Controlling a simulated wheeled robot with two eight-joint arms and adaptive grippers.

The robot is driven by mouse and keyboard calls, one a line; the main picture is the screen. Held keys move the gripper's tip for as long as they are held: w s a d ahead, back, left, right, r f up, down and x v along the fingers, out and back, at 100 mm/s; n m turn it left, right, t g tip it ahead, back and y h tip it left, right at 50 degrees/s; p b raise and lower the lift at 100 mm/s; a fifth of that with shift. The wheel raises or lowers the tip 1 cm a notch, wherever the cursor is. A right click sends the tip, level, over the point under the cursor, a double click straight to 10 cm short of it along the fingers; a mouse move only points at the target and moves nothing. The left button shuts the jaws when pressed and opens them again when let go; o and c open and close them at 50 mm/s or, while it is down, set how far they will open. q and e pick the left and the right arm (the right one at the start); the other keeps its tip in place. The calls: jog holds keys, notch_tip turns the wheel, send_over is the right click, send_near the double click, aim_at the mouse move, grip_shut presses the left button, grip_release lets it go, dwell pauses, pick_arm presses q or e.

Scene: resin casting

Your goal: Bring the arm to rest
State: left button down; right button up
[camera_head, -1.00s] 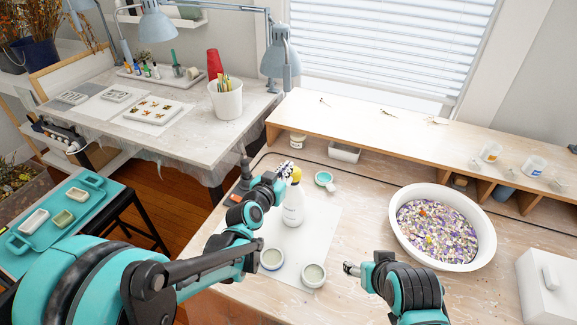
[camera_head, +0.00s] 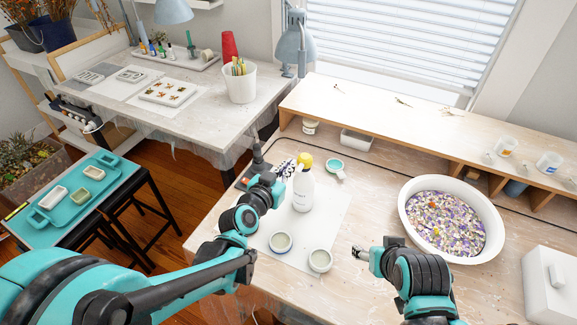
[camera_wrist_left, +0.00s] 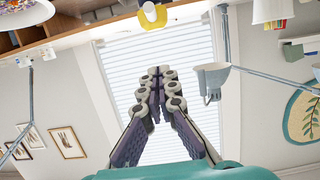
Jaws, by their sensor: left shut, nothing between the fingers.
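My left arm reaches in from the left in the head view. Its gripper (camera_head: 285,168) is just left of a white bottle (camera_head: 303,192) with a yellow cap. In the left wrist view the left fingers (camera_wrist_left: 164,82) meet at their tips with nothing between them. A yellow piece (camera_wrist_left: 152,17) shows beyond the fingertips at the top of that view. My right gripper (camera_head: 358,252) is low over the table, right of two small cups; it is too small to tell its opening.
Two cups (camera_head: 281,242) (camera_head: 319,260) stand in front of the bottle. A teal cup (camera_head: 334,167) is behind it. A white bowl of coloured chips (camera_head: 489,246) and a white box (camera_head: 553,282) are on the right. A teal tray (camera_head: 58,205) is on a stool at left.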

dwell(0.4)
pick_arm(q)
jog(key=s+a+f+n+g+y, duration=0.2)
jog(key=s+a, duration=0.5)
jog(key=s, duration=0.4)
jog(key=s+a+f+n+g+y, duration=0.2)
jog(key=s+a+g, duration=0.3)
jog(key=s, duration=0.6)
jog(key=shift+a+y, duration=0.9)
jog(key=shift+a, duration=0.15)
jog(key=w+d+r+m+t+h, duration=0.2)
jog(key=w+d, duration=0.5)
jog(key=w, duration=0.4)
jog(key=w+d+r+m+t+h, duration=0.2)
jog(key=w+d, duration=0.5)
jog(key=w, duration=0.4)
jog(key=shift+d+r+t+h+p, duration=0.2)
jog(key=shift+r+t+h+p, duration=0.2)
jog(key=shift+r+t+h, duration=0.75)
jog(key=shift+w+f+t+y, duration=0.1)
jog(key=shift+f+t+y, duration=0.15)
jog(key=shift+y, duration=0.1)
